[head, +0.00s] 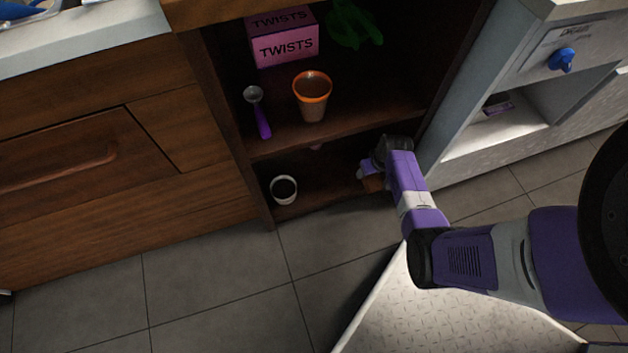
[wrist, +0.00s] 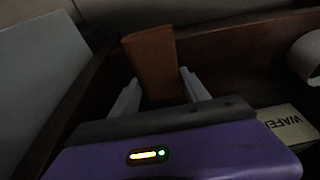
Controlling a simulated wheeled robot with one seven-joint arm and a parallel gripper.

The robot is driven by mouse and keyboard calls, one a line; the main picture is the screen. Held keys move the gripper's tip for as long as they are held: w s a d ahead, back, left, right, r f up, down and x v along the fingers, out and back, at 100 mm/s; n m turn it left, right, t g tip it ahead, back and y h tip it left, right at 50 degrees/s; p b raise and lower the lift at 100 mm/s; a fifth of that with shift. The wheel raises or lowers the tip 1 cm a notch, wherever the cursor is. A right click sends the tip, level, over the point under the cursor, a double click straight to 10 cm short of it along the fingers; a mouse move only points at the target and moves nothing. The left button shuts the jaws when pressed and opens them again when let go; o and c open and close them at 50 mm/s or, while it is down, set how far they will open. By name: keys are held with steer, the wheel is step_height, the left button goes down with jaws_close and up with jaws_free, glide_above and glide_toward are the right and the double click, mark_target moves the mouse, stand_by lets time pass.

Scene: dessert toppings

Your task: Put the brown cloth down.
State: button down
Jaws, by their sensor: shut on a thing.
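The brown cloth (wrist: 152,52) stands up between the two pale fingers of my gripper (wrist: 160,92) in the wrist view. My gripper is shut on it. In the head view my gripper (head: 367,174) is inside the lower compartment of the dark wooden shelf unit, at its right side. Only a small brown patch of the cloth (head: 373,184) shows there, beside the fingers. My wrist hides part of it, and I cannot tell whether the cloth touches the shelf floor.
A white cup with dark contents (head: 284,190) stands at the left of the lower compartment. In the wrist view a box lettered "WAFE" (wrist: 286,127) lies right of my gripper. Above are an orange-rimmed cup (head: 312,98), a purple-handled scoop (head: 262,122) and a pink TWISTS box (head: 285,48).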

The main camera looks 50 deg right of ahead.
steer(key=shift+w+d+f, duration=0.15)
steer(key=shift+f, duration=0.25)
steer(key=b, duration=0.5)
glide_above(316, 179)
steer(key=s, duration=0.1)
steer(key=shift+s, duration=0.15)
steer(key=shift+w+a+f+b, duration=0.1)
steer(key=shift+a+f+b, duration=0.05)
steer(key=shift+f+b, duration=0.6)
steer(key=shift+w+a+f+b, duration=0.15)
steer(key=shift+f+b, duration=0.25)
steer(key=shift+f, duration=0.5)
steer(key=shift+f, duration=0.15)
steer(key=c, duration=0.6)
jaws_free()
steer(key=shift+o, duration=0.2)
